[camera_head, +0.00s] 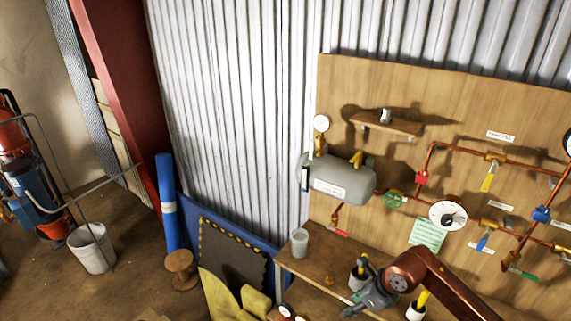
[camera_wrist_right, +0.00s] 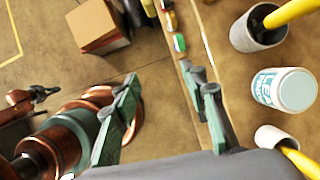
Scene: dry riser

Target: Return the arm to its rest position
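My right arm (camera_head: 435,275), copper coloured, comes in from the lower right of the head view and reaches over the workbench. Its grey-green gripper (camera_head: 365,301) is beside a holder with a yellow handle. In the right wrist view the two fingers of this gripper (camera_wrist_right: 163,80) stand apart, with only bench edge and floor between them, so it is open and empty. At the left of the wrist view, a copper arm ends in a small dark claw (camera_wrist_right: 38,93), apparently my left gripper. Its opening is too small to judge. The left arm does not show in the head view.
The workbench (camera_head: 322,262) carries a white cup (camera_head: 299,243) and holders with yellow handles (camera_head: 358,277). Behind stands a wooden panel with a grey tank (camera_head: 342,180), copper pipes and valves. A cardboard box (camera_wrist_right: 97,27) stands on the floor. Floor left of the bench edge is partly open.

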